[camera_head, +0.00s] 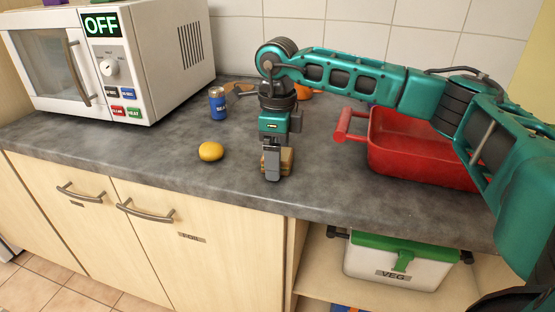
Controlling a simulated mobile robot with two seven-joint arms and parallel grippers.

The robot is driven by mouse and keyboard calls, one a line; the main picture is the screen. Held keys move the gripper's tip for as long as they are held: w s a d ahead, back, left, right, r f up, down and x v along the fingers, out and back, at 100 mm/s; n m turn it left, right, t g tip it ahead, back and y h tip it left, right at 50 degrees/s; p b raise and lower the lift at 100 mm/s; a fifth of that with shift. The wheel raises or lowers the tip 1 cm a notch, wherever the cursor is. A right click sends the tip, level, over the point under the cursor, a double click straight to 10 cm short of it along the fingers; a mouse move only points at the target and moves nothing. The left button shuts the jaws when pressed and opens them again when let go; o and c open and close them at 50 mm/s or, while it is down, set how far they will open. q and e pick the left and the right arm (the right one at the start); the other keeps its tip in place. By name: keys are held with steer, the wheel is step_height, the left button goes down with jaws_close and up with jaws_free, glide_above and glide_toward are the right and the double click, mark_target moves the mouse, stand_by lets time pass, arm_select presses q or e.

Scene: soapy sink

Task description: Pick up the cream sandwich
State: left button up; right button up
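The sandwich (288,160) is a small tan block on the grey counter, near its front edge and partly hidden behind my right gripper. My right gripper (272,178) comes in from the right and points down, with its fingers in front of and overlapping the sandwich. Only a near finger shows clearly, so I cannot tell whether the fingers are shut on the sandwich or apart around it. My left gripper is not in view.
A yellow-orange fruit (210,151) and a blue can (217,103) stand left of my gripper. A red tub (405,150) with a handle is on the right. A white microwave (170,60) reads OFF. A VEG box (390,266) sits on the shelf below.

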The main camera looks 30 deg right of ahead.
steer(key=c, duration=0.9)
steer(key=shift+c, duration=0.4)
steer(key=shift+r, duration=0.15)
